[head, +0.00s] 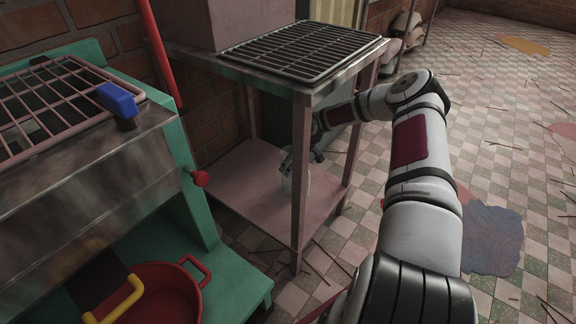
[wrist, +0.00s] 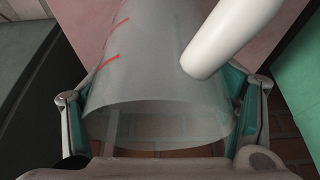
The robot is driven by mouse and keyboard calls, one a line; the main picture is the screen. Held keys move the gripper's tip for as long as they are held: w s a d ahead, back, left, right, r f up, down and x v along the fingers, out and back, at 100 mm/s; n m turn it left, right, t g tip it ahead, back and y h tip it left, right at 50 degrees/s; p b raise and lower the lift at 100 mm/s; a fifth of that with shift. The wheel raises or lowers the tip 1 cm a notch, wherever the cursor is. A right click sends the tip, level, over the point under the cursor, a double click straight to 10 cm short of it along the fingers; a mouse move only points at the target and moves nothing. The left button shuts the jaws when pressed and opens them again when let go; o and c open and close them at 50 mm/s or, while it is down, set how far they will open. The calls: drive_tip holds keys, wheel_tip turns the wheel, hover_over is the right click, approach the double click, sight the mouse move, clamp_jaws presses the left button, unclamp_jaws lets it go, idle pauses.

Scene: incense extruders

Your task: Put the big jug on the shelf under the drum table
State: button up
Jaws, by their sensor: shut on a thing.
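The big jug (wrist: 145,75) is clear and greyish, with red marks on its side and a white handle (wrist: 232,38). It fills the middle of the wrist view. My gripper (wrist: 163,108) has one finger on each side of the jug and is shut on it. In the head view, the jug (head: 288,186) is small and partly hidden by my gripper (head: 299,160). It is between the table legs, at the pink lower shelf (head: 240,198) under the steel-topped table (head: 345,70). I cannot tell whether its base touches the shelf.
The table's front leg (head: 300,190) stands close to the jug, and my arm reaches in from the right. A green machine (head: 190,165) with a red knob stands at left, with a red pot (head: 165,290) low on it. The shelf's left part is bare. Thin sticks litter the tiled floor.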

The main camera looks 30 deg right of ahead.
drive_tip(key=shift+d+f, duration=0.1)
drive_tip(key=shift+f, duration=0.5)
drive_tip(key=o, duration=1.6)
drive_tip(key=shift+f, duration=0.15)
drive_tip(key=a+p+v, duration=0.1)
drive_tip(key=p+v, duration=0.2)
drive_tip(key=v, duration=0.4)
drive_tip(key=shift+d+r, duration=0.4)
drive_tip(key=shift+d, duration=0.05)
drive_tip(key=shift+s, duration=0.15)
